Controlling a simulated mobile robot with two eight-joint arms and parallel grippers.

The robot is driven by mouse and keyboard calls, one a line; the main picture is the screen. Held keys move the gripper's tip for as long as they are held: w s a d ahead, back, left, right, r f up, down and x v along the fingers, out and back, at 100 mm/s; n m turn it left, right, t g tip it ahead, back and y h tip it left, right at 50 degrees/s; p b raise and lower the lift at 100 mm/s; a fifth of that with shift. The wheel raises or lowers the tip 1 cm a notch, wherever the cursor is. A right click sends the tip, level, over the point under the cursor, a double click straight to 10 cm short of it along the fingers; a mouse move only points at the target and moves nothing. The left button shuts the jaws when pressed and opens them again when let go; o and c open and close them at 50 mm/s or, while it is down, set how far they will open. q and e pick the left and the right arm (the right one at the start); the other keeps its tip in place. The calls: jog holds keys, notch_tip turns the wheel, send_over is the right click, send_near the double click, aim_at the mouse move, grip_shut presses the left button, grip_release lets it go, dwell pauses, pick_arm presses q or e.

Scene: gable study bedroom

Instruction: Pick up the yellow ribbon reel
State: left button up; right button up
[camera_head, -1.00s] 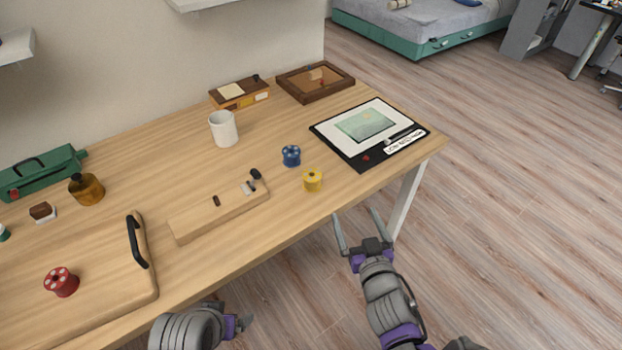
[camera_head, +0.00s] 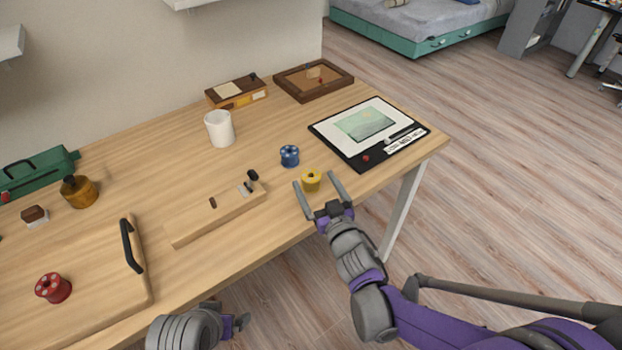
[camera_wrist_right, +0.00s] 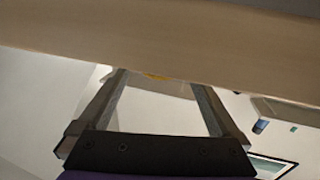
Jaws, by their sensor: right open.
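The yellow ribbon reel (camera_head: 312,180) stands on the wooden table (camera_head: 262,225) near its front edge. My right gripper (camera_head: 316,186) is open, with its two fingers spread on either side of the reel in the head view. I cannot tell whether the fingers touch it. In the right wrist view only a thin yellow sliver (camera_wrist_right: 157,77) shows between the open fingers, under a broad wood-coloured band. My left gripper (camera_head: 238,325) shows in part at the bottom, below the table edge; its jaw state is unclear.
A blue reel (camera_head: 289,156) stands just behind the yellow one. A wooden block with small pegs (camera_head: 215,215) lies to the left. A black mat with a picture (camera_head: 350,153) lies to the right.

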jog(key=shift+x, duration=0.8)
jog(key=c, duration=1.5)
jog(key=shift+o, duration=0.2)
jog(key=shift+r, duration=0.1)
